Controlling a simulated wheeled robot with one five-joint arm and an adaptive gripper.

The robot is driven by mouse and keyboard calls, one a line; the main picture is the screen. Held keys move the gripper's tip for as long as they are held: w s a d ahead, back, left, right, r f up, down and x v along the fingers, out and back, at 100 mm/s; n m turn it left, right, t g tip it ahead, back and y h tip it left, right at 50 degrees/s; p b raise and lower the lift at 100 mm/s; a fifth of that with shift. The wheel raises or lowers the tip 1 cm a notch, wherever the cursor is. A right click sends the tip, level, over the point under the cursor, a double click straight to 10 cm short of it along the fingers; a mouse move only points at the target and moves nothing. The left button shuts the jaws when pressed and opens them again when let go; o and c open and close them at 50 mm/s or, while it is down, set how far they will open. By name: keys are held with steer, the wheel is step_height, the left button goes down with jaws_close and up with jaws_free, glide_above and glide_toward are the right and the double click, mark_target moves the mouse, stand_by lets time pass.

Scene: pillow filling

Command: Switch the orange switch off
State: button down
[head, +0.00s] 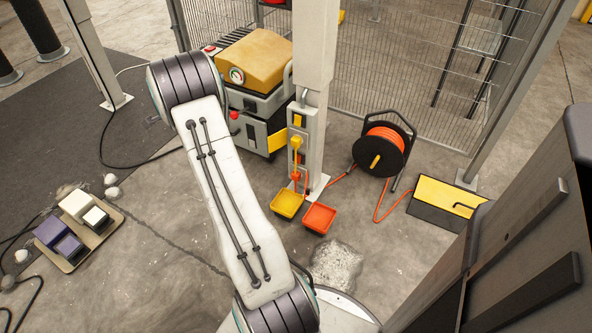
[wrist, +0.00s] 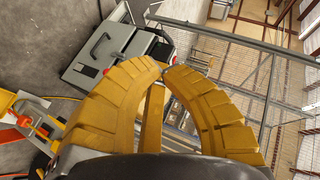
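A grey panel (head: 301,130) is fixed to the white post, with a yellow plug (head: 296,142) on its upper part and an orange plug (head: 295,176) lower down. The orange switch itself is too small to make out with certainty among the orange and yellow parts. My gripper (wrist: 165,68) shows in the wrist view; its two curved yellow fingers meet or nearly meet at the tips, with nothing seen held. It is not visible in the head view. Orange and white parts (wrist: 36,122) show left of the fingers in the wrist view; I cannot tell what they are.
A yellow tray (head: 287,204) and an orange tray (head: 319,217) lie on the floor before the post. A cable reel (head: 380,150) stands to the right, a grey and yellow machine (head: 252,85) to the left. A wire fence (head: 400,60) runs behind.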

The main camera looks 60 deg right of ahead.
steer(key=s+d+f+m+h+b, duration=0.2)
steer(key=s+d+f+m+b, duration=0.15)
steer(key=d+f, duration=0.6)
steer(key=s+d+f+m+h+b, duration=0.2)
steer(key=d+f+m+h+b, duration=0.25)
steer(key=f, duration=0.75)
steer(key=s+d+f+m+h+b, duration=0.1)
steer(key=s+d+f+m+b, duration=0.1)
steer(key=s+f, duration=0.3)
steer(key=s+d+f+m+h+b, duration=0.1)
steer(key=s+d+f+m+b, duration=0.1)
steer(key=f, duration=0.7)
steer(key=s+d+f+m+g+h+b, duration=0.1)
steer(key=s+d+f+m+b, duration=0.1)
steer(key=s+f+b, duration=0.4)
steer(key=s+f+m, duration=0.1)
steer(key=s, duration=0.2)
steer(key=shift+d+m+h, duration=0.35)
steer(key=shift+m, duration=0.05)
steer(key=shift+s+d, duration=0.1)
steer(key=shift+d, duration=0.1)
